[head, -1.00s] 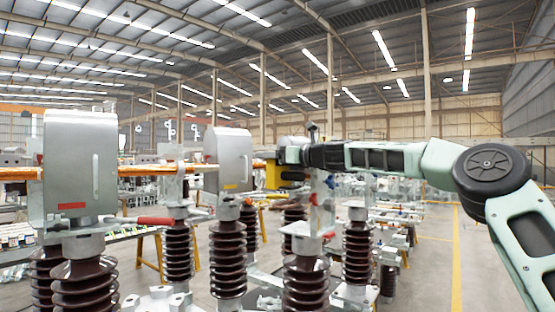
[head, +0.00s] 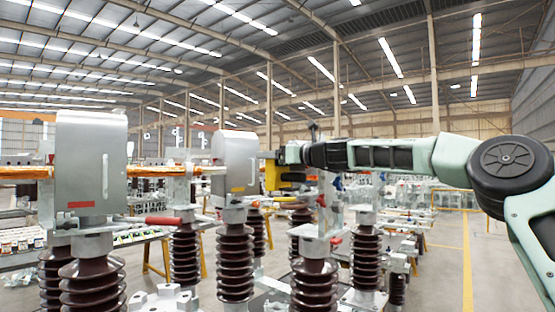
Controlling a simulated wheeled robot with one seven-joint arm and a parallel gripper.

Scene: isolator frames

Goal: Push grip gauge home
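A yellow block with a dark cylindrical part, which looks like the grip gauge (head: 270,176), is at mid-height just right of the right-hand grey metal housing (head: 236,163). A narrow gap or light contact separates it from the housing; I cannot tell which. My gripper (head: 284,156) is at the left end of my outstretched arm, right above and against the yellow part. The fingers are small and partly hidden, so I cannot tell whether they are shut on it. An orange-copper bar (head: 200,170) runs left from this housing to a larger grey housing (head: 91,165).
Brown ribbed insulator columns (head: 234,268) carry the housings and stand close below my arm. Red-handled levers (head: 162,221) stick out between them. Open floor with a yellow line (head: 467,265) lies to the right.

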